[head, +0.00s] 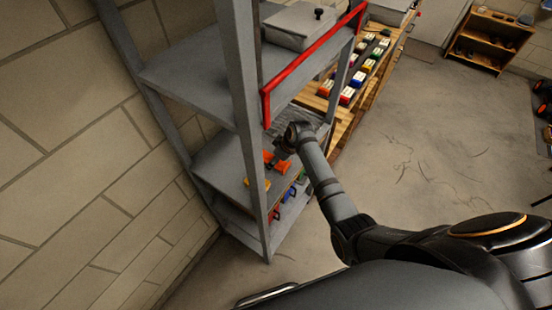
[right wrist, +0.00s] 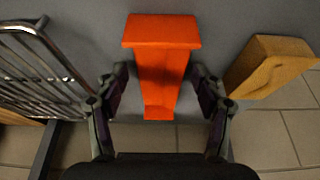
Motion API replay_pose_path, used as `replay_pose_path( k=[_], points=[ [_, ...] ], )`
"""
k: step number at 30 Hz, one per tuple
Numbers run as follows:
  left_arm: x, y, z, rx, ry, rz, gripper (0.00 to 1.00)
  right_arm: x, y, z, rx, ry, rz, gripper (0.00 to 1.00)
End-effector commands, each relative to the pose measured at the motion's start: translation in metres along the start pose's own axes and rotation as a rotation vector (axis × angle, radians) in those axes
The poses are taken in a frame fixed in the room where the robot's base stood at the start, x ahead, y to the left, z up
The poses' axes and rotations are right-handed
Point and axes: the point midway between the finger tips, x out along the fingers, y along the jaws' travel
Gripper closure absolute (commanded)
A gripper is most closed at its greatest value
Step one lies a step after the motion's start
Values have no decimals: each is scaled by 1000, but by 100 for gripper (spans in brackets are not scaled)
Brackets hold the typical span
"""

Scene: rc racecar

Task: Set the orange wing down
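The orange wing (right wrist: 163,62) is in the middle of the right wrist view. It has a wide bar at the far end and a narrower stem towards me. My right gripper (right wrist: 161,75) has one finger on each side of the stem, with the tips close to its sides. Whether they touch it is not clear. In the head view my right gripper (head: 280,147) reaches into the grey shelving rack (head: 252,120), beside small orange parts. The wing appears over the grey shelf surface (right wrist: 222,35); contact with it cannot be judged. My left gripper is not in view.
In the right wrist view a metal wire rack (right wrist: 40,70) stands left of the wing, and a wooden block (right wrist: 272,67) lies to the right. A red bar (head: 312,65) and a rack post are close to my arm. The floor (head: 440,130) at right is open.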

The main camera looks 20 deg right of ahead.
Motion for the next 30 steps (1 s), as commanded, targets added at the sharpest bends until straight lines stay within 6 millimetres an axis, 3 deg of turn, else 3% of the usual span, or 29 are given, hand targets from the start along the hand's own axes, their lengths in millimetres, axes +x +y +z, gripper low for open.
replay_pose_path(
  k=[11,24,30],
  points=[
    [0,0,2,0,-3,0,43,-5,1,0,0,0,1,26],
    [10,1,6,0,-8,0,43,-99,2,0,-2,1,4,26],
    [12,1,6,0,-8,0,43,-119,1,0,-1,0,1,26]
  ],
)
